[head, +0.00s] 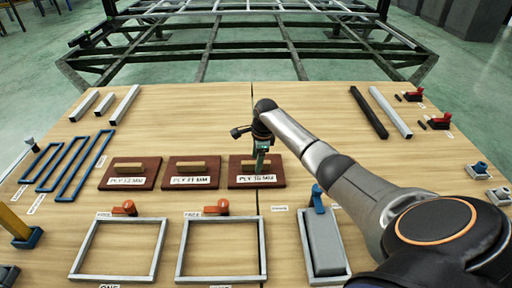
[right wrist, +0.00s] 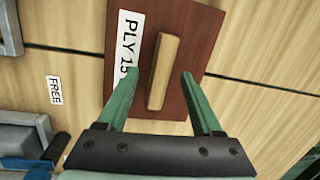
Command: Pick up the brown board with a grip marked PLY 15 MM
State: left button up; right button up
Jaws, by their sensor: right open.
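The brown board marked PLY 15 MM (head: 278,173) lies flat on the wooden table, rightmost in a row of three brown boards. It also shows in the right wrist view (right wrist: 196,32), with its white label partly covered by a finger. Its pale wooden grip (right wrist: 163,72) stands up in the middle of the board. My right gripper (head: 260,160) is over this board, pointing down. In the right wrist view its green fingers (right wrist: 161,76) are open, one on each side of the grip, with gaps showing. I cannot tell how far down they reach. My left gripper is not in view.
The PLY 21 MM board (head: 191,172) and the PLY 12 MM board (head: 131,173) lie to the left. Two grey frames (head: 222,220) with orange clamps are in front. A grey block with a blue clamp (head: 325,240) stands at front right. A dark chassis (head: 210,58) is behind the table.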

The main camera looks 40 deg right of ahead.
jog(key=shift+f, duration=0.1)
grip_shut()
dwell(0.5)
dwell(0.9)
